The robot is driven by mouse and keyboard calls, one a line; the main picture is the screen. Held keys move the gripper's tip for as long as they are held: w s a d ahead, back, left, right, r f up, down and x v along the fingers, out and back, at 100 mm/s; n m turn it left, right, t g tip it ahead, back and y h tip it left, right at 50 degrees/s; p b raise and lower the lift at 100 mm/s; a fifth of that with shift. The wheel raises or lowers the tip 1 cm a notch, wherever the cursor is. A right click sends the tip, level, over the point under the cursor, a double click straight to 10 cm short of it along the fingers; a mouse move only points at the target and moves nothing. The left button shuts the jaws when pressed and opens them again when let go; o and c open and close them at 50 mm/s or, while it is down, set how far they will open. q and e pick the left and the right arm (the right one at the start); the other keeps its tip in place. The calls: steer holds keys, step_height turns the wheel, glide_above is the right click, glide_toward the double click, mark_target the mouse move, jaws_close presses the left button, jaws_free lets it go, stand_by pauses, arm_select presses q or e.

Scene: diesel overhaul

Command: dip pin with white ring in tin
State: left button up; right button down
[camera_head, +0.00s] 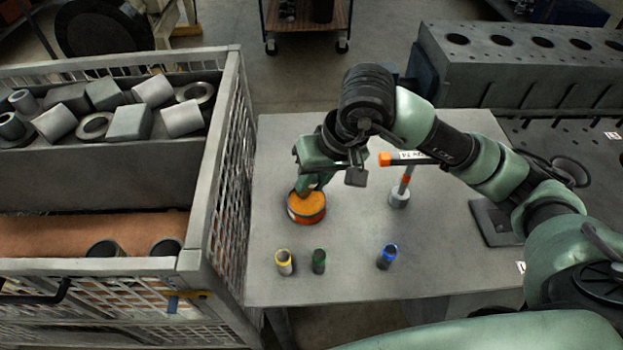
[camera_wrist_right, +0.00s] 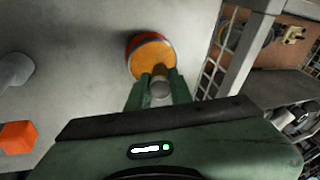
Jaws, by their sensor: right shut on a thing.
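The tin (camera_head: 306,218) is a round, low, open can with orange contents, standing on the grey table. It also shows in the wrist view (camera_wrist_right: 150,56). My right gripper (camera_head: 309,184) is directly above the tin, pointing down. In the wrist view its fingers (camera_wrist_right: 159,90) are shut on a short cylindrical pin (camera_wrist_right: 160,87), whose grey end faces the camera. The pin's far end overlaps the orange contents; I cannot tell whether it touches them. No white ring is visible on it, as the fingers cover much of it. My left gripper is not in view.
Pins with a yellow ring (camera_head: 284,262), a green ring (camera_head: 319,261) and a blue ring (camera_head: 387,256) stand at the table's front. A mesh crate (camera_head: 232,150) borders the table on the left.

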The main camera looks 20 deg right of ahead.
steer(key=shift+f+b, duration=0.35)
steer(key=shift+b, duration=0.1)
stand_by(0.3)
steer(key=shift+s+f+b, duration=0.1)
steer(key=shift+f+b, duration=0.05)
steer(key=shift+b, duration=0.4)
stand_by(2.1)
steer(key=shift+r+p, duration=0.35)
steer(key=shift+r, duration=0.6)
steer(key=shift+r+p, duration=0.9)
steer(key=shift+r, duration=1.75)
